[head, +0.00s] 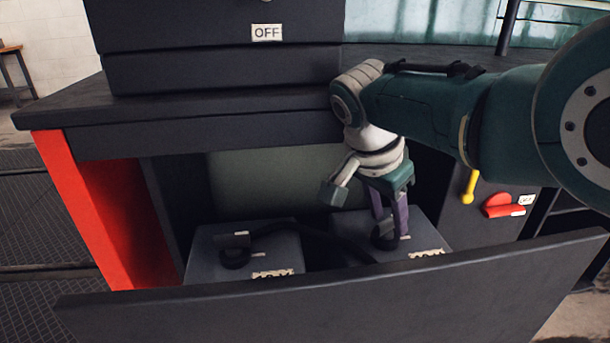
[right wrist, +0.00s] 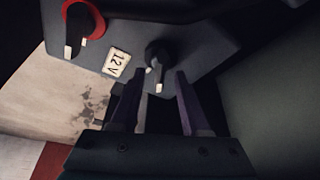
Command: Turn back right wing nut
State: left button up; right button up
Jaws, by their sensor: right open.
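Two grey battery boxes sit in the open compartment: a left one (head: 215,262) and a right one (head: 350,228). My right gripper (head: 389,224) points down over the right battery, at its dark clamp (head: 381,242). In the right wrist view the two fingers (right wrist: 160,88) are apart, with a dark terminal clamp with pale metal ends (right wrist: 157,58) ahead between their tips. The wing nut itself is too dark to tell apart from the clamp. I cannot tell whether the fingers touch it. My left gripper is not in view.
A dark front panel (head: 330,300) stands before the batteries. A black cable (head: 318,232) runs between them. A red-ringed terminal (right wrist: 96,22) and a 12V label (right wrist: 117,63) show in the wrist view. A yellow lever (head: 470,187) and red handle (head: 498,205) are at right.

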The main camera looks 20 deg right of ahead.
aim_at(388, 219)
jog(key=shift+a+r+p, duration=0.15)
jog(key=shift+r+p, duration=0.2)
jog(key=shift+r, duration=0.1)
jog(key=p+v, duration=0.2)
jog(key=v, duration=0.1)
jog(key=shift+s+a, duration=0.1)
jog(key=shift+a, duration=0.05)
jog(key=s+a, duration=0.2)
jog(key=a, duration=0.9)
jog(key=shift+s+f+p, duration=0.4)
jog(key=shift+f, duration=0.1)
